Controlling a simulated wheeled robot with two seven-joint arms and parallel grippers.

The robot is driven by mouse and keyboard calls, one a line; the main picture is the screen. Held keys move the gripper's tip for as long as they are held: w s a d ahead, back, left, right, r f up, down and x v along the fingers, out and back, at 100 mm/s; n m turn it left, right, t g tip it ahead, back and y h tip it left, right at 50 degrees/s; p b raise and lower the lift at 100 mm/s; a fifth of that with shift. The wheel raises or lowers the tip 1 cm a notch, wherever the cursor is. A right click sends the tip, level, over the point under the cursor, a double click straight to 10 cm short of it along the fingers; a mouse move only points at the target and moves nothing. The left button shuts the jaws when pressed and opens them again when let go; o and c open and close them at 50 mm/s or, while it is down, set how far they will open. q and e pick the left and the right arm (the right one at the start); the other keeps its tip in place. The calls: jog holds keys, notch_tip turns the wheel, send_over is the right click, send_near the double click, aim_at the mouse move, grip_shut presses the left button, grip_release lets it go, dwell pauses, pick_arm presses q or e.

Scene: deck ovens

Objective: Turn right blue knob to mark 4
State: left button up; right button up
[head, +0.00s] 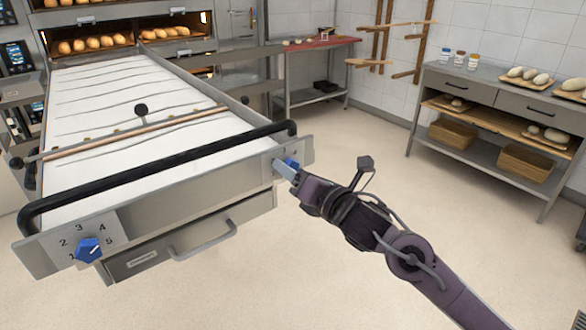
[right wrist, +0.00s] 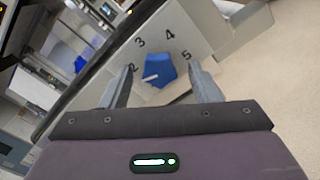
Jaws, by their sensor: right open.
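The right blue knob (head: 291,162) is on the right front corner of the loader's front panel, partly hidden by my right gripper (head: 286,170) in the head view. In the right wrist view the knob (right wrist: 161,63) shows with marks 2, 3, 4 and 5 around it. Its white pointer line points left, a little below the 2. Mark 1 does not show. My right gripper (right wrist: 161,74) is open, with one finger on each side of the knob; I cannot tell whether either touches it. My left gripper is not in view.
A second blue knob (head: 89,249) with numbered marks sits on the panel's left corner. A black bar handle (head: 165,165) runs along the loader's (head: 120,84) front edge. A steel table (head: 498,86) stands at the right. The floor between is clear.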

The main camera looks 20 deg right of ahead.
jog(key=shift+w+a, duration=0.15)
jog(key=shift+w, duration=0.1)
jog(key=c, duration=1)
